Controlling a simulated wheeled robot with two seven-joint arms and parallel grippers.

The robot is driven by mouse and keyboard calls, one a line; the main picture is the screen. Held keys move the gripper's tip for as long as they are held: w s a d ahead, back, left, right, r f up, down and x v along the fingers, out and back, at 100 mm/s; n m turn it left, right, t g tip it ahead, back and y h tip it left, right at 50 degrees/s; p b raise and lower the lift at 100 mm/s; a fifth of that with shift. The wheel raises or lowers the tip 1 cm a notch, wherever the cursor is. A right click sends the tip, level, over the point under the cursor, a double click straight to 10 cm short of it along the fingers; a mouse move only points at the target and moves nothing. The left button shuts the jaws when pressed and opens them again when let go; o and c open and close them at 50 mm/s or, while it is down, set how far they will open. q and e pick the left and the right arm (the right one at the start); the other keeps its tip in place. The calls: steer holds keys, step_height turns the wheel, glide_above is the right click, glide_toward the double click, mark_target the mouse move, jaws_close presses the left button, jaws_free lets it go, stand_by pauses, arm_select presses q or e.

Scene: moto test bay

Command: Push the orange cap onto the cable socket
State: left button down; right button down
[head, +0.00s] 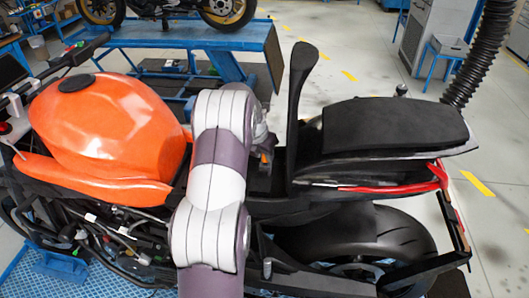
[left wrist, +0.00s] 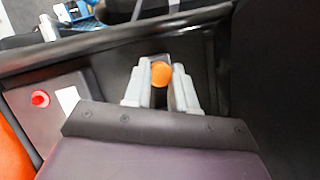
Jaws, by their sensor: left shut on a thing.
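The orange cap (left wrist: 161,74) is round and shows between the fingertips of my left gripper (left wrist: 160,84) in the left wrist view. The gripper is shut on it, over a dark recess in the motorcycle. In the head view the left gripper is mostly hidden behind my own arm, in front of the upright black seat. A small orange spot beside it may be the cap. I cannot make out the cable socket in either view. My right gripper is not in view.
A grey box with a red round fitting (left wrist: 40,98) sits left of the gripper. The orange tank (head: 105,125) lies left of my arm, the rear seat (head: 390,125) right, and the raised black seat (head: 300,100) close to the gripper. A blue lift table (head: 180,50) stands behind.

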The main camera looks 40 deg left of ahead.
arm_select(q)
steer(key=shift+r, duration=0.2)
steer(key=shift+f, duration=0.1)
steer(key=shift+f+m+b, duration=0.15)
steer(key=shift+m+b, duration=0.15)
steer(key=shift+m, duration=0.2)
steer(key=shift+a+m+h, duration=0.1)
steer(key=shift+m+h, duration=0.4)
steer(key=shift+m, duration=0.2)
steer(key=shift+p, duration=0.45)
stand_by(0.5)
steer(key=shift+p, duration=0.4)
